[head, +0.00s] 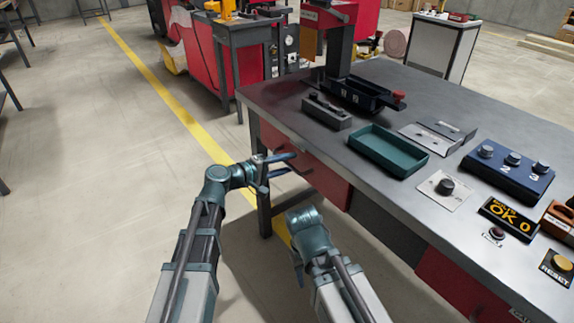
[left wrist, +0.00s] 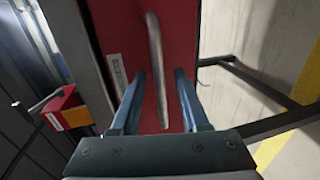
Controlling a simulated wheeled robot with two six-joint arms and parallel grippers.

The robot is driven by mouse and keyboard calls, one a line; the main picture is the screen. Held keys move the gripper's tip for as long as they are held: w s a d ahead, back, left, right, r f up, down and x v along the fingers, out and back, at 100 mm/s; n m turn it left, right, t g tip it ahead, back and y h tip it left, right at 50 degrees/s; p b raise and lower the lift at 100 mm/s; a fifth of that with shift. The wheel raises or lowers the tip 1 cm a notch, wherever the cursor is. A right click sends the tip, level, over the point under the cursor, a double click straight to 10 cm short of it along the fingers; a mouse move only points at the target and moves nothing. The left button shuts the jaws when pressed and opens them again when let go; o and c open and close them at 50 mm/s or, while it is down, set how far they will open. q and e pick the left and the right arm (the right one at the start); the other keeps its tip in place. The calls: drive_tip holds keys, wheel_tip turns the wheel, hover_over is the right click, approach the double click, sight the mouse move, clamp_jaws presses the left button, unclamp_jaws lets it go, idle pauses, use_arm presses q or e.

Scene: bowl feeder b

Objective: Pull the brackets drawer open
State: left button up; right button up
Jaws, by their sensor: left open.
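A red drawer front (head: 321,172) sits under the left end of the workbench and looks flush with its edge. In the left wrist view the red front (left wrist: 178,30) carries a silver bar handle (left wrist: 155,55) and a pale label (left wrist: 117,72) too small to read, so I cannot tell if it is the brackets drawer. My left gripper (head: 280,165) is at this front. Its open fingers (left wrist: 161,77) lie on either side of the handle in the picture, with no clear contact. My right arm hangs by the bench front; its jaws are hidden.
The workbench (head: 290,113) holds a green tray (head: 388,150), a black bin, a blue button box (head: 507,172) and other panels near its front edge. A dark front (head: 385,228) and another red front (head: 455,284) continue along the bench. Open floor lies left.

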use_arm(q)
clamp_jaws()
idle(1.5)
